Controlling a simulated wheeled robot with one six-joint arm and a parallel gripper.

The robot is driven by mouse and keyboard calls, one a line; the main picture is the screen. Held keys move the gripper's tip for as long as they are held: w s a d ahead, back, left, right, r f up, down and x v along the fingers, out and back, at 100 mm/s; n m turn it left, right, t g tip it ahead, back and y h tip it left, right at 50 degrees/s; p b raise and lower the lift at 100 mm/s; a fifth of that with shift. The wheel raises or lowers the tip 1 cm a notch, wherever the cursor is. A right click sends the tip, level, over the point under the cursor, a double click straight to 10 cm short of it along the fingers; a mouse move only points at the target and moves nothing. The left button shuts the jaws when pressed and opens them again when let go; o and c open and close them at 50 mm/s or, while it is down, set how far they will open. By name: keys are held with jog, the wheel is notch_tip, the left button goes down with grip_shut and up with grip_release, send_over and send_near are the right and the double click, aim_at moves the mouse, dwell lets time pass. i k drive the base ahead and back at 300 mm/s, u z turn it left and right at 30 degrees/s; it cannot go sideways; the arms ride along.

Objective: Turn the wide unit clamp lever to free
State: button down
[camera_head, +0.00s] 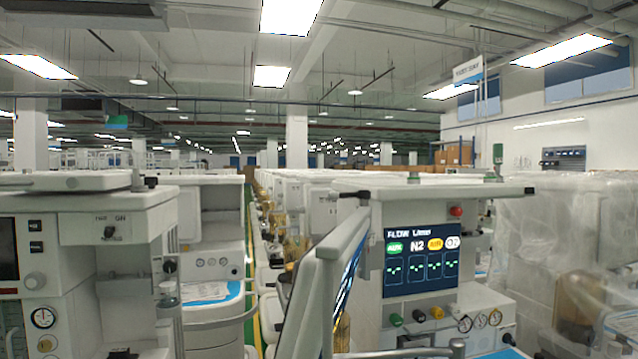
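Two anaesthesia units stand close by. The right unit (362,290) has a lit flow display (422,260) and a red knob (456,211) above it. The left unit (85,275) has a small dark lever-like control (110,231) under a printed label too small to read surely. I cannot tell which unit is the wide one, or whether this control is the clamp lever. My gripper is not in view.
A tilted monitor panel (322,285) juts up between the units. Green, black and yellow knobs (437,313) and gauges (480,321) sit low on the right unit. Plastic-wrapped equipment (555,235) fills the right side. A narrow aisle (249,290) runs back between the rows.

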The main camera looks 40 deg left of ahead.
aim_at(346, 195)
jog(key=u, duration=1.2)
